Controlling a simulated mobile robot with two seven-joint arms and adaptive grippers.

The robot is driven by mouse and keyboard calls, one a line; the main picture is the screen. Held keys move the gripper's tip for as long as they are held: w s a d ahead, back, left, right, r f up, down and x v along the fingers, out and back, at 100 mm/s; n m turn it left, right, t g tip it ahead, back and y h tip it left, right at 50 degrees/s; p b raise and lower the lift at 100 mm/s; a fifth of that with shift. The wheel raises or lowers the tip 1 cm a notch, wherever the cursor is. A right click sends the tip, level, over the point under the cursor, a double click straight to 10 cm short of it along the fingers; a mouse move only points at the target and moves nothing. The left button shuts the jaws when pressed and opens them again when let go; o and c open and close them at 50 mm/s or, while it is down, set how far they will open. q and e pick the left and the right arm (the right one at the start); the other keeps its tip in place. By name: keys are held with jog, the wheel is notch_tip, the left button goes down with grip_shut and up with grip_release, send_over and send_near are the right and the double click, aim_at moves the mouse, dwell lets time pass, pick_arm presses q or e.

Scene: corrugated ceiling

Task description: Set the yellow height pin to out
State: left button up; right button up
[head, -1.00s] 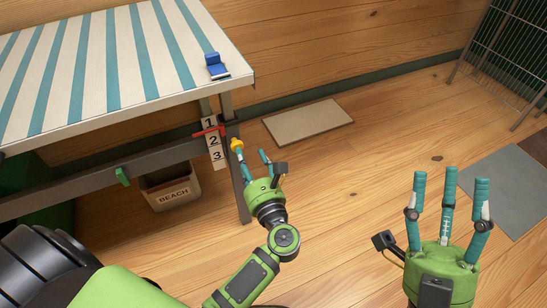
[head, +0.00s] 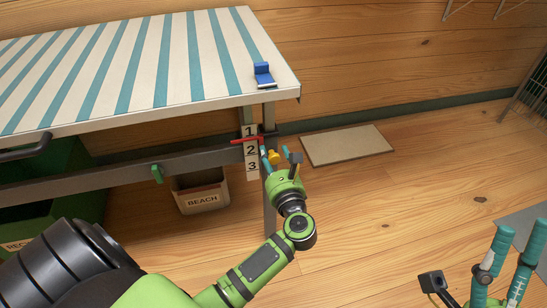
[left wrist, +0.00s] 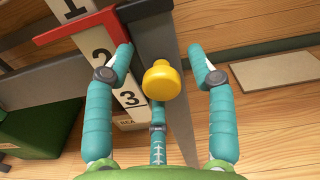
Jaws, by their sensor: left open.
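The yellow height pin (head: 273,156) has a round knob on the grey table leg, beside a white scale marked 1, 2, 3 (head: 251,151). In the left wrist view the knob (left wrist: 161,80) sits between the teal fingers of my left gripper (left wrist: 160,75). The fingers are spread on both sides of the knob, with the third below it, and gaps show at the sides. In the head view my left gripper (head: 277,157) is open at the leg. I cannot tell how far the pin sticks out. My right gripper (head: 518,232) is open and empty, partly cut off at lower right.
A red pointer (head: 247,140) lies between 1 and 2 on the scale. The striped tabletop (head: 140,70) carries a blue item (head: 263,73). A BEACH bin (head: 202,195) stands beneath. A beige mat (head: 348,145) lies on open floor to the right.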

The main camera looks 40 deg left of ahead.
pick_arm(q)
grip_shut()
